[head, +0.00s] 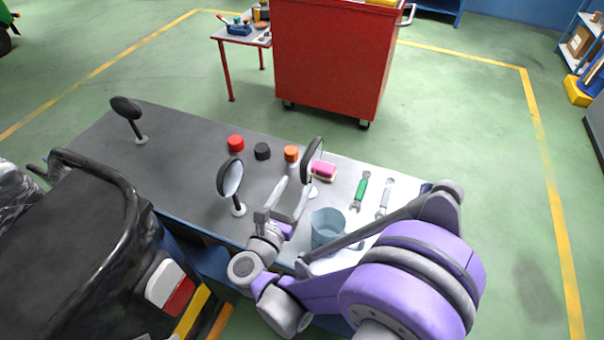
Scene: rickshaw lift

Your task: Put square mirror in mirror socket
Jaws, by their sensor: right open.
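Three dark mirrors on short stems with pale round bases stand on the grey workbench (185,140). One mirror (125,107) is at the far left, an oval one (230,178) is left of my right gripper, and a third (312,158) is just beyond it, seen nearly edge-on. I cannot tell for sure which is the square one. My right gripper (296,183) is open over the bench, its fingers pointing toward the third mirror, with nothing seen held. The mirror socket cannot be made out. My left gripper is out of view.
A black vehicle (75,235) with a curved bar fills the lower left. A red cabinet (330,60) stands behind.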

